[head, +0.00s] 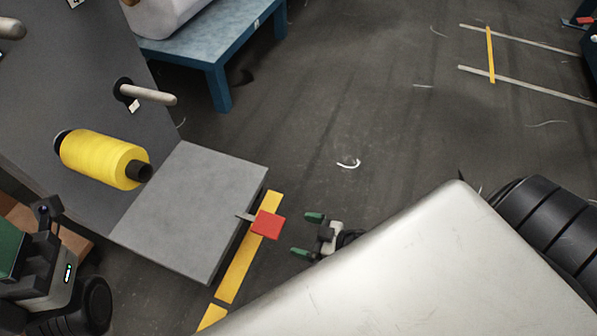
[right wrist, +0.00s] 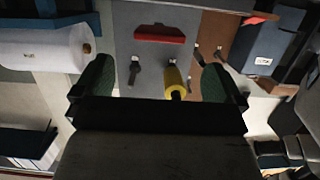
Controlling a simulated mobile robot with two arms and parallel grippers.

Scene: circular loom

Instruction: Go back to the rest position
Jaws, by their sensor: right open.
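My right gripper (head: 307,235) is open and empty in the head view, its green fingertips apart above the dark floor. In the right wrist view its two green fingers (right wrist: 157,82) stand wide apart with nothing held between them. A yellow spool (head: 103,160) sits on a peg of the grey panel in the head view. It also shows farther off between the fingers in the right wrist view (right wrist: 174,80). Dark and green parts that look like my left gripper are cut off at the lower left edge of the head view; its jaws cannot be made out.
A grey plate (head: 190,210) juts from the panel, with a red tab (head: 267,224) at its edge, left of my right gripper. A blue table (head: 215,62) stands behind. Bare pegs (head: 150,94) stick out of the panel. The floor (head: 350,110) right of the table is mostly clear.

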